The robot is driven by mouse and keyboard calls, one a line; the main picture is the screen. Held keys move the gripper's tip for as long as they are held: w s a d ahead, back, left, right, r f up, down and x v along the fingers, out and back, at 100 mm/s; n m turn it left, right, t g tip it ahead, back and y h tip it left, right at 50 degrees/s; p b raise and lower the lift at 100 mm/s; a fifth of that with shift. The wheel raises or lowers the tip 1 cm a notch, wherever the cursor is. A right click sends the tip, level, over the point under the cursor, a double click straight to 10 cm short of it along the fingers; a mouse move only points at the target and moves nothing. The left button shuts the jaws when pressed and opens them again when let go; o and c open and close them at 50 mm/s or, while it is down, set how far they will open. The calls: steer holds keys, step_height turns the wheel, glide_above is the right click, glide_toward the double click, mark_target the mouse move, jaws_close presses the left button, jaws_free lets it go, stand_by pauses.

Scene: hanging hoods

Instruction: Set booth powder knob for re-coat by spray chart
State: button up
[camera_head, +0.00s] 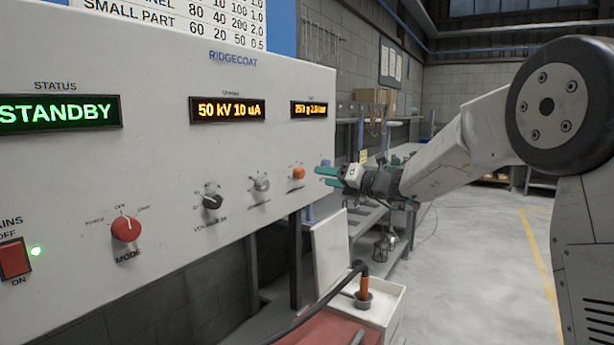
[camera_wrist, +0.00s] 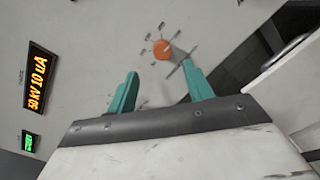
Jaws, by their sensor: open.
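The spray booth panel (camera_head: 160,170), marked RIDGECOAT, fills the left of the head view. An orange knob (camera_head: 298,174) is at its right end, below a small amber display (camera_head: 309,110) that seems to read 150 g 2.0 bar. I cannot read the knob's label or setting. In the wrist view the orange knob (camera_wrist: 162,49) has marks around it and lies just beyond the fingertips. My gripper (camera_head: 322,176) has green fingers, open and empty, off the panel's right edge. The spray chart (camera_head: 180,22) is partly cut off; its SMALL PART row reads 60, 20, 50, 0.5.
A grey knob (camera_head: 261,184), a black knob (camera_head: 212,202) and a red MODE knob (camera_head: 127,229) line the panel. Displays show 50 kV 10 uA (camera_head: 228,109) and STANDBY (camera_head: 60,113). A red MAINS switch (camera_head: 14,259) has a green light. An open white box (camera_head: 385,310) stands below.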

mark_target(302, 174)
steer(key=shift+m, duration=0.6)
steer(key=x, duration=0.7)
steer(key=shift+w+a+f, duration=0.15)
steer(key=shift+w+a, duration=0.1)
steer(key=shift+w, duration=0.05)
steer(key=c, duration=1)
steer(key=shift+o, duration=0.2)
